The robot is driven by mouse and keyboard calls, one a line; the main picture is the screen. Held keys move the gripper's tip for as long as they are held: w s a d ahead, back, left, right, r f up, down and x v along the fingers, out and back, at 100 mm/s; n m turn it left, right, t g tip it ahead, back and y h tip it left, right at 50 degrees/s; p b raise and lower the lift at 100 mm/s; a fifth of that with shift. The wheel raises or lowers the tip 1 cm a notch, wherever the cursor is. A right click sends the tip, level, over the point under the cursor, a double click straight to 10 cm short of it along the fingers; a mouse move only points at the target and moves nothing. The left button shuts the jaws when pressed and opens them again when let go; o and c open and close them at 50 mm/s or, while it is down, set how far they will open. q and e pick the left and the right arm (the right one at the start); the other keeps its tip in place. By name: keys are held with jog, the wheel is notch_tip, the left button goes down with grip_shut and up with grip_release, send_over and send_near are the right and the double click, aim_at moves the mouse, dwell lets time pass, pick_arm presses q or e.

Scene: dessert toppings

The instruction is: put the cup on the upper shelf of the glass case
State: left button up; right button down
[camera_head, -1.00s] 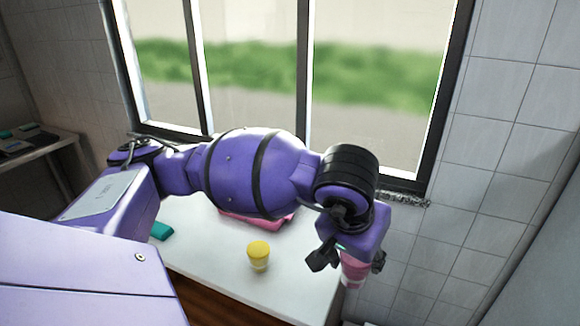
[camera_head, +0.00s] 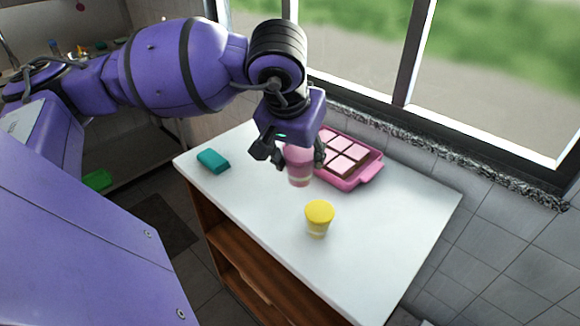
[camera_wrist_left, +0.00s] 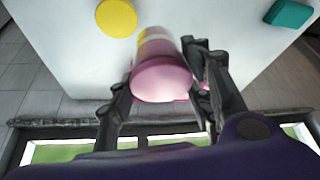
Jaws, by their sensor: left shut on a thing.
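A pink cup (camera_head: 299,168) with paler bands toward its lower end is held in my left gripper (camera_head: 291,154). In the head view it appears over the white counter, left of the pink tray; I cannot tell its exact height. In the left wrist view the cup (camera_wrist_left: 160,78) sits between the two dark fingers of the left gripper (camera_wrist_left: 166,92), its pink end facing the camera. The fingers are shut on it. The glass case and its upper shelf are not in view. My right gripper is not in view.
The white counter (camera_head: 370,235) holds a yellow-lidded cup (camera_head: 318,216), a pink tray (camera_head: 371,175) of square pieces and a teal block (camera_head: 213,161). Its front right part is clear. A window and tiled wall stand behind. A shelf with small items is at the far left.

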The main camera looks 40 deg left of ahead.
pick_arm(q)
jog(key=shift+w+a+r, duration=0.1)
jog(key=shift+w+a, duration=0.05)
jog(key=shift+a, duration=0.1)
jog(key=w+a+f, duration=0.2)
jog(key=w+f, duration=0.1)
jog(key=f, duration=0.1)
jog(key=w+a+f+p, duration=0.1)
jog(key=w+a+f, duration=0.1)
jog(key=w+f, duration=0.2)
jog(key=w+a+f, duration=0.2)
jog(key=w+f, duration=0.2)
jog(key=f, duration=0.1)
jog(key=shift+w+a+p, duration=0.25)
jog(key=shift+a+p, duration=0.1)
jog(key=shift+p, duration=0.05)
jog(key=shift+f, duration=0.15)
jog(key=o, duration=1.3)
jog(key=shift+c, duration=0.2)
